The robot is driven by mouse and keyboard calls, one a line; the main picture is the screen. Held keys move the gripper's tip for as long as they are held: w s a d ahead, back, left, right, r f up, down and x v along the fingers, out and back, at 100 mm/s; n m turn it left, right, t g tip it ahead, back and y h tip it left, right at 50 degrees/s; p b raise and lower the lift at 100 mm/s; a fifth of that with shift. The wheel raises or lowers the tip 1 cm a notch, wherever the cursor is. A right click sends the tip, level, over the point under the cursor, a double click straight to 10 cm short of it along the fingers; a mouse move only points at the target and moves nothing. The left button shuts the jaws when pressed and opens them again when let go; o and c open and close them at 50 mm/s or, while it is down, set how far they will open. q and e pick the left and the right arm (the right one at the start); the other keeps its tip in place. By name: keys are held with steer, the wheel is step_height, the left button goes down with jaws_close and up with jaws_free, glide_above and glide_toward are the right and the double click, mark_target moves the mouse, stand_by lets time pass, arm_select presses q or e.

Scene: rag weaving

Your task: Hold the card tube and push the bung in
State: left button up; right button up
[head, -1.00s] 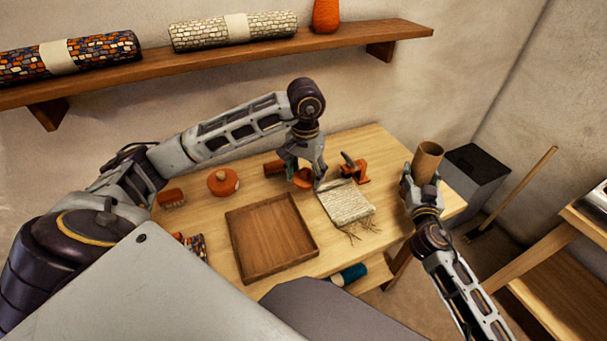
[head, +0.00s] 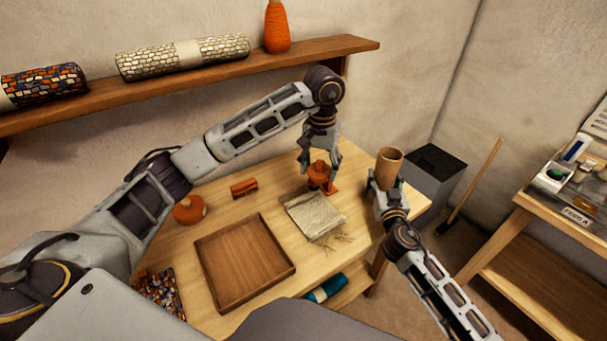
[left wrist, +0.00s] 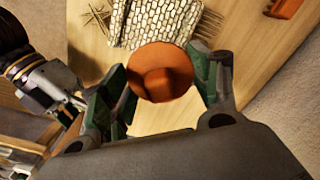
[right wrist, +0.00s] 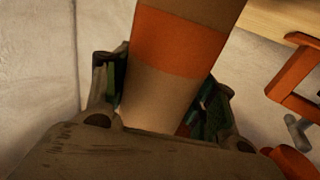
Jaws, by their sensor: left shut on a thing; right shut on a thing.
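The bung (head: 320,171) is an orange, round-faced plug. My left gripper (head: 321,163) is shut on it above the back of the table. In the left wrist view the bung (left wrist: 160,72) sits between the two fingers with its round face toward the camera. The card tube (head: 390,158) is brown and stands roughly upright in my right gripper (head: 385,183), at the table's right end. Its open top shows in the head view. In the right wrist view the tube (right wrist: 180,45) has an orange band and the fingers close around it. Bung and tube are apart.
An orange clamp (head: 331,187) stands behind the woven rag piece (head: 313,215), close below the bung. A wooden tray (head: 243,262), an orange block (head: 243,187) and an orange round pot (head: 188,209) lie further left. A dark bin (head: 436,170) stands beyond the right end.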

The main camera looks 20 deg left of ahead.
arm_select(q)
steer(key=w+d+r, duration=0.5)
steer(key=d+r, duration=0.1)
steer(key=d, duration=0.2)
steer(key=w+d+r, duration=0.5)
steer(key=d+r, duration=0.1)
steer(key=d, duration=0.3)
steer(key=shift+w+r, duration=0.15)
steer(key=shift+r, duration=0.1)
steer(key=shift+f, duration=2.3)
arm_select(e)
steer(key=o, duration=0.5)
steer(key=c, duration=0.4)
steer(key=shift+o, duration=0.2)
